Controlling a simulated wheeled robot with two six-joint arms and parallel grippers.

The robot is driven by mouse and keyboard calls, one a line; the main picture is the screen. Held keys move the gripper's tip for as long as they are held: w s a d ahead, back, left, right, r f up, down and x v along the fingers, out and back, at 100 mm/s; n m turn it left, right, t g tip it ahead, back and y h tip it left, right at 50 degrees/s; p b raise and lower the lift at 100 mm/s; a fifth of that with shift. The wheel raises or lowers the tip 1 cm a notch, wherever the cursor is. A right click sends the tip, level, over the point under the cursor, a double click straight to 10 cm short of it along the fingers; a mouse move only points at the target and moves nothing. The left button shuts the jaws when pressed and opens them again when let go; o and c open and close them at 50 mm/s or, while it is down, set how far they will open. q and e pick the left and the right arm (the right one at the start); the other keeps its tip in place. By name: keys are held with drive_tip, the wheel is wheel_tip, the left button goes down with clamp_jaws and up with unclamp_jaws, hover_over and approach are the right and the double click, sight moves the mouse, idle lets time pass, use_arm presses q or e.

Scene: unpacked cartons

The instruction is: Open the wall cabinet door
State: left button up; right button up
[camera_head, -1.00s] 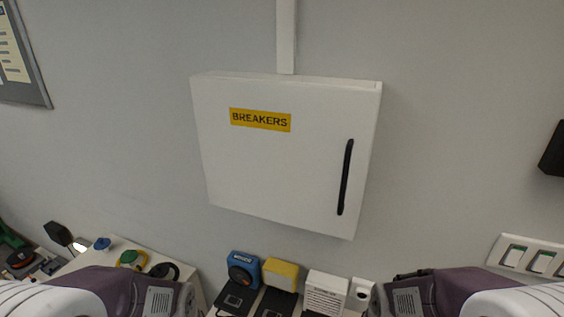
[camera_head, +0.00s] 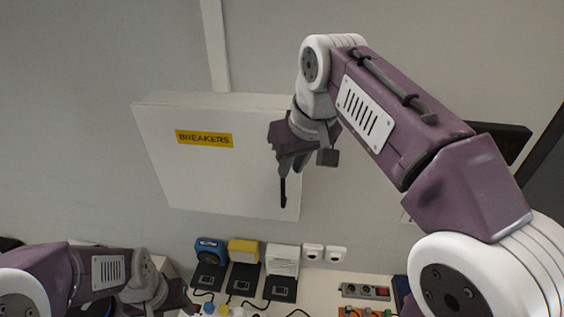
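The wall cabinet (camera_head: 190,165) is a white box on the grey wall with a yellow BREAKERS label (camera_head: 204,139). Its door looks closed. The black vertical handle (camera_head: 283,194) is at the door's right side; only its lower end shows, below my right gripper. My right gripper (camera_head: 300,162) points at the door and covers the handle's upper part. I cannot tell whether its fingers are around the handle or just in front of it. My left gripper (camera_head: 182,299) is low at the bottom left, away from the cabinet; its finger opening is unclear.
Below the cabinet a work surface holds a blue device (camera_head: 209,250), a yellow box (camera_head: 243,251), a white box (camera_head: 283,260) and black holders. White wall sockets (camera_head: 324,252) are to their right. A power strip (camera_head: 365,291) lies further right. The wall left of the cabinet is clear.

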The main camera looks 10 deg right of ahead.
sight(284, 181)
drive_tip(key=x, duration=0.8)
drive_tip(key=shift+w+f+p, duration=0.15)
drive_tip(key=shift+w+p, duration=0.15)
drive_tip(key=shift+w, duration=0.05)
drive_tip(key=shift+w+f, duration=0.35)
drive_tip(key=shift+f, duration=0.05)
drive_tip(key=shift+s+r, duration=0.1)
drive_tip(key=shift+s, duration=0.1)
clamp_jaws()
idle(0.5)
